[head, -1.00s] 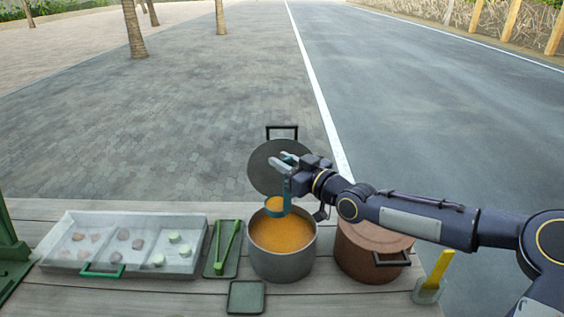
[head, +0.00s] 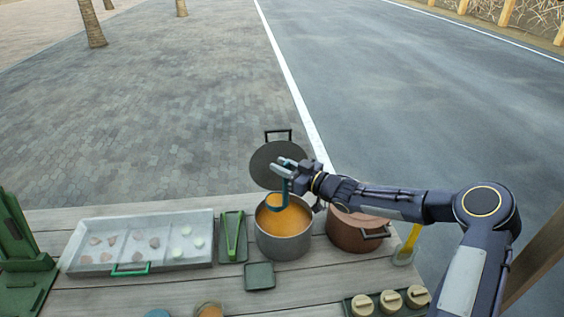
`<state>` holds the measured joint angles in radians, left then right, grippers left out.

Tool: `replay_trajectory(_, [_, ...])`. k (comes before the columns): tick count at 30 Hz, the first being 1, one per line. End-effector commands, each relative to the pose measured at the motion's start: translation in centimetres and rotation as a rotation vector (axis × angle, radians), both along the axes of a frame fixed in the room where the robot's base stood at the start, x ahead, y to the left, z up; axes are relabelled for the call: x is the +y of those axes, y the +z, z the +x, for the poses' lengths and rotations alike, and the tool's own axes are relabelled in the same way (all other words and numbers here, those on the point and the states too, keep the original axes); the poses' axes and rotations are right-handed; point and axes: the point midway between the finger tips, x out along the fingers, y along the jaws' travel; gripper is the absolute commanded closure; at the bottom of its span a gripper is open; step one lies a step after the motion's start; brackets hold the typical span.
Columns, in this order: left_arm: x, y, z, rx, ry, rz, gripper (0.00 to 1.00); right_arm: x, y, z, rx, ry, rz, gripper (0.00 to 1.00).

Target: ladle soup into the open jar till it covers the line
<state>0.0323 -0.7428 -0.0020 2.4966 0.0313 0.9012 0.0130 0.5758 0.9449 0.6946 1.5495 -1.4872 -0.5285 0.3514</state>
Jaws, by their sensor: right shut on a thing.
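A grey pot (head: 284,246) of orange soup (head: 286,220) stands on the wooden table. My right gripper (head: 283,166) is above the pot, shut on a blue-green ladle (head: 287,190). The ladle's bowl holds orange soup and hangs over the left part of the pot's mouth. At the bottom edge, a round container with orange-brown contents (head: 209,310) is cut off by the frame. I cannot tell whether it is the open jar, and no line shows. My left gripper is not in view.
A divided tray (head: 140,262) with several small pieces lies left, beside green tongs (head: 233,236). A small dark green dish (head: 260,276) sits before the pot. A lidded brown pot (head: 352,238) stands right. Several cream-lidded jars (head: 390,300) stand front right. A grey lid (head: 277,167) stands behind.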

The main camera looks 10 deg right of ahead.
Motion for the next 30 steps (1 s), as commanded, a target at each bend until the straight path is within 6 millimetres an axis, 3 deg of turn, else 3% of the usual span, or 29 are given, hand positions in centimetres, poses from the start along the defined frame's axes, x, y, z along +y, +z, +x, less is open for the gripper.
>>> replay_trajectory(30, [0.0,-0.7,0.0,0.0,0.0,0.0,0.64,5.3,-0.6,-5.7,-0.003,0.125,0.002,1.0])
